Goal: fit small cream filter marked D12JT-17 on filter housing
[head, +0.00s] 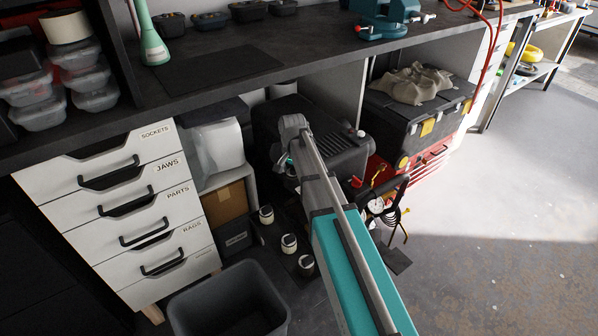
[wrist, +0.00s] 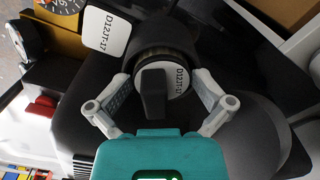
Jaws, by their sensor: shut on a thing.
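The small filter (wrist: 181,82) marked D12JT-17 shows its pale round face and a black grip bar in the wrist view. My gripper (wrist: 160,82) has a grey finger on each side of it and is shut on it. The filter is in front of the dark round filter housing (wrist: 165,34) on a black machine; whether it touches or is seated I cannot tell. A white label (wrist: 103,31), also marked D12JT-17, is beside the housing. In the head view my arm hides the filter and most of my gripper.
Several cream and black filters (head: 266,215) stand on the floor under the bench. The black machine (head: 342,150) is beside a dark toolbox (head: 415,115). A drawer unit (head: 130,190) and a grey bin (head: 230,285) are at the left. Open floor lies at the right.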

